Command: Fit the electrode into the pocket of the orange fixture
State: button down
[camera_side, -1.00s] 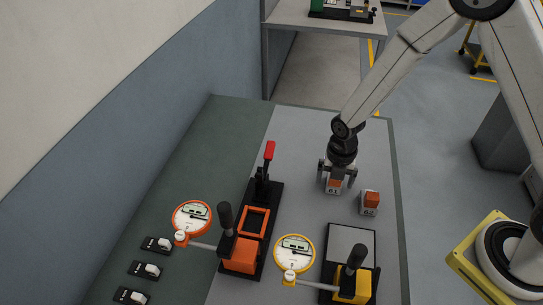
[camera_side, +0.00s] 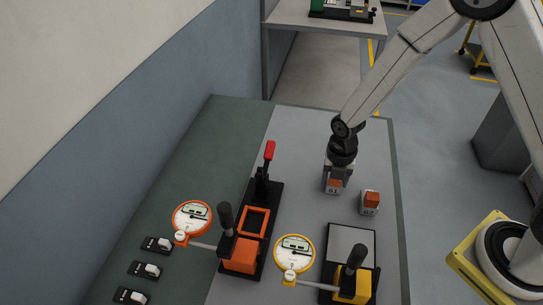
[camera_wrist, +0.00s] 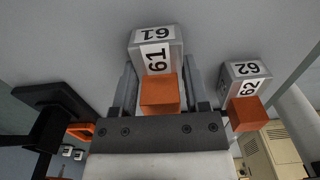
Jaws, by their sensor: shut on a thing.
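My gripper (camera_side: 336,174) is shut on the electrode marked 61 (camera_side: 333,189), which has an orange-copper block and a grey labelled base. It stands on the grey table. The wrist view shows electrode 61 (camera_wrist: 158,92) between the two fingers of my gripper (camera_wrist: 160,80), its label facing the camera. The orange fixture (camera_side: 238,257) is left of my gripper in the side view, on a black plate with a red-handled clamp (camera_side: 269,151). Its square orange-framed pocket (camera_side: 244,221) looks empty.
A second electrode marked 62 (camera_side: 370,203) stands close to the right of my gripper; it also shows in the wrist view (camera_wrist: 245,85). A yellow fixture (camera_side: 352,284) with a dial gauge (camera_side: 294,253) is at the front. Another dial gauge (camera_side: 191,217) stands by the orange fixture.

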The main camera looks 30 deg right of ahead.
jog(key=shift+r, duration=0.15)
jog(key=shift+r, duration=4.9)
jog(key=d+m, duration=0.1)
jog(key=m, duration=0.8)
jog(key=w+d+m, duration=0.1)
jog(key=d+m, duration=0.1)
jog(key=m, duration=0.7)
jog(key=d+r+m, duration=0.1)
jog(key=d+m, duration=0.1)
jog(key=m, duration=0.7)
jog(key=shift+w+d, duration=0.1)
jog(key=shift+w, duration=0.25)
